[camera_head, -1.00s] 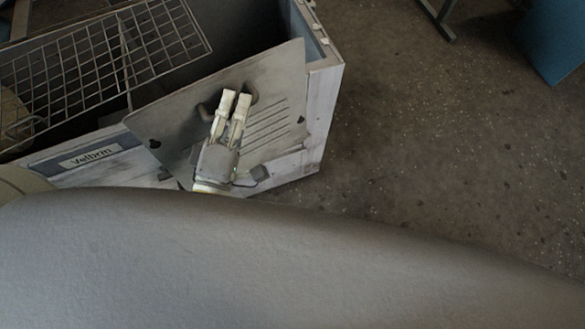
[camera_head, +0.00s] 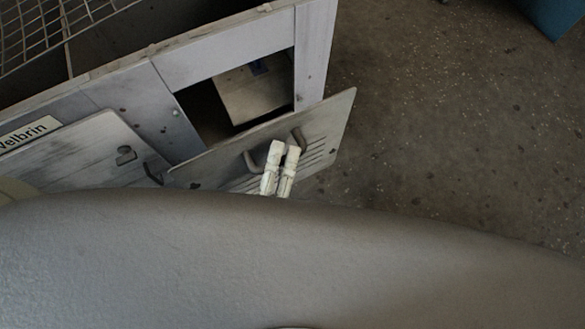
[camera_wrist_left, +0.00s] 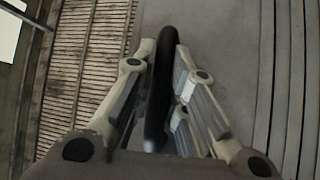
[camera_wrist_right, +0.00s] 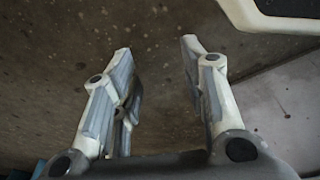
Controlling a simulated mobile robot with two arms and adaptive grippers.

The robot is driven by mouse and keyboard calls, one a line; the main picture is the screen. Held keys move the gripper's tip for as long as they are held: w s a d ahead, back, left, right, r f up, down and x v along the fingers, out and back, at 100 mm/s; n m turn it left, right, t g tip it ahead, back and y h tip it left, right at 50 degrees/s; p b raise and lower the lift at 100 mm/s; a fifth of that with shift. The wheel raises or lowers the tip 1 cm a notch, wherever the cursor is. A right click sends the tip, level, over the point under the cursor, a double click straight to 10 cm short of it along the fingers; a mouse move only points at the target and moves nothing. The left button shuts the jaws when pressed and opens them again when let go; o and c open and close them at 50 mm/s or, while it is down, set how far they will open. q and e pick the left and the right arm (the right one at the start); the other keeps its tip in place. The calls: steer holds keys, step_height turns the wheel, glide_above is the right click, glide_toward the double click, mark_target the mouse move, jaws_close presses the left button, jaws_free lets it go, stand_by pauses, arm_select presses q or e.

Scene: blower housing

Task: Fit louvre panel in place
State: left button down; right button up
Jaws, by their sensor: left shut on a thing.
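The louvre panel (camera_head: 215,165) is a grey metal plate with a row of slots and a dark bow handle (camera_head: 298,136). In the head view it is tilted, in front of the rectangular opening (camera_head: 205,112) in the blower housing (camera_head: 225,58), partly covering the opening's lower part. My left gripper (camera_head: 283,146) is shut on the handle, which shows as a dark bar between its fingers in the left wrist view (camera_wrist_left: 163,85). The panel's lower edge is hidden behind my own body. My right gripper (camera_wrist_right: 155,50) is open and empty over the floor, seen only in the right wrist view.
Inside the opening is a pale box-like part (camera_head: 255,90). Left of it, another panel with a small latch (camera_head: 126,155) stands on the housing, beside a "Velbrin" label (camera_head: 28,133). A wire grid (camera_head: 45,28) lies at upper left.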

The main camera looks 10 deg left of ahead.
mark_target(273, 139)
arm_select(q)
steer(key=w+a+f+b, duration=0.1)
steer(key=w+f+b, duration=0.1)
steer(key=w, duration=0.1)
steer(key=w+a+f+b, duration=0.1)
steer(key=w, duration=0.1)
steer(key=shift+w+a+f+b, duration=0.15)
steer(key=shift+a+f+b, duration=0.05)
steer(key=shift+a+b, duration=0.2)
arm_select(e)
steer(key=w+r+b, duration=0.2)
steer(key=w+r, duration=0.3)
steer(key=r, duration=0.7)
arm_select(q)
steer(key=w+a+p, duration=0.1)
steer(key=w+a, duration=0.7)
steer(key=w, duration=0.4)
steer(key=shift+w+a+f+p, duration=0.2)
steer(key=shift+w+f+p, duration=0.1)
steer(key=shift+f, duration=0.05)
arm_select(e)
steer(key=shift+t, duration=0.3)
steer(key=shift+s+a+f, duration=0.1)
steer(key=shift+s+f, duration=0.05)
steer(key=shift+f, duration=0.75)
steer(key=shift+s+a+f, duration=0.1)
steer(key=shift+f, duration=0.8)
steer(key=shift+s+a+f, duration=0.1)
steer(key=shift+s+f, duration=0.05)
steer(key=shift+f, duration=0.75)
